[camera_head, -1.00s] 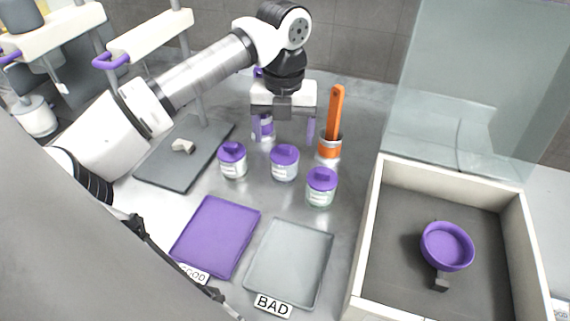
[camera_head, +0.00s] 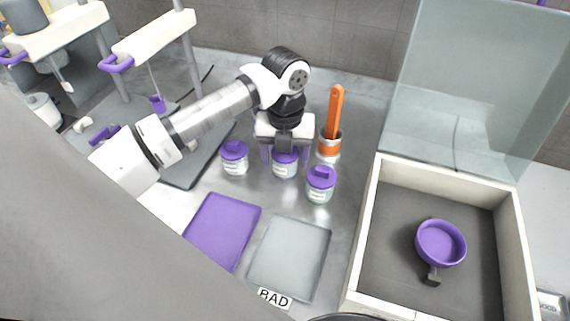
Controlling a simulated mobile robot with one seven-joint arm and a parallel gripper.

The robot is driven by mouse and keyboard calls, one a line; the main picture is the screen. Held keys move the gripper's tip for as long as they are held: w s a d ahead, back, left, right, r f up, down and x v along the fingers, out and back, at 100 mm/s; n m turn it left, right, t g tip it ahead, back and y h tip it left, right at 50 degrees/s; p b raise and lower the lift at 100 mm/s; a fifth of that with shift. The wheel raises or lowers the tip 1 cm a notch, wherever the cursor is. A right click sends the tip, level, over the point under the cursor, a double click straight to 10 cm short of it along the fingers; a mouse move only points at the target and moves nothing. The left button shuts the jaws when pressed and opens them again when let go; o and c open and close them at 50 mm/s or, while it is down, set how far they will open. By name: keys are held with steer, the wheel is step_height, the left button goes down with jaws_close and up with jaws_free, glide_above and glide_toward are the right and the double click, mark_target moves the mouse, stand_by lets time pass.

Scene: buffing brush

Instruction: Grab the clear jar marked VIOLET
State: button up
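Three clear jars with purple lids stand on the metal counter: a left jar (camera_head: 234,160), a middle jar (camera_head: 284,168) and a right jar (camera_head: 320,186). Their white labels are too small to read, so I cannot tell which is marked VIOLET. My gripper (camera_head: 284,160) is lowered over the middle jar, pointing down, with its purple fingers apart on either side of the lid. I cannot tell whether the fingers touch the jar.
An orange-handled tool stands in a holder (camera_head: 328,144) just right of my gripper. A purple tray (camera_head: 222,232) and a grey BAD tray (camera_head: 290,258) lie in front. A walled box (camera_head: 362,240) holds a purple dish (camera_head: 440,243). Shelving stands at back left.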

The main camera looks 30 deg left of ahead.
steer(key=c, duration=0.7)
steer(key=shift+c, duration=0.3)
steer(key=shift+r, duration=0.1)
